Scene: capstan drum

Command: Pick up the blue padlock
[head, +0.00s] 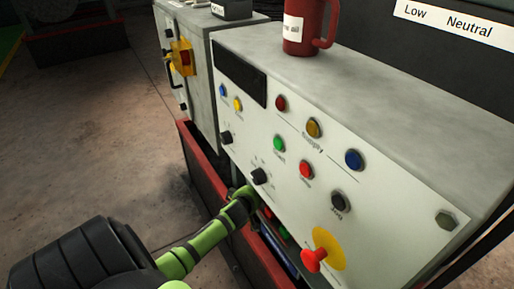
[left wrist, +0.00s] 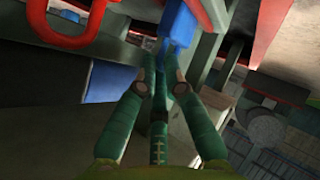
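A bright blue block (left wrist: 180,22), which looks like the blue padlock's body, shows at the top of the left wrist view. Its lower end lies just beyond my left fingertips. My left gripper (left wrist: 158,62) has green fingers, with a gap between the tips; I see no clear grip on the blue block. In the head view my left gripper (head: 246,192) is at the lower edge of the control panel (head: 398,228). The padlock is not clearly visible there. My right gripper is in neither view.
The panel carries buttons, black knobs and a red mushroom button (head: 313,259). A red mug (head: 304,22) stands on top. A red loop (left wrist: 62,28) and another blue piece (left wrist: 106,80) are near the left fingers. Open floor (head: 90,130) lies to the left.

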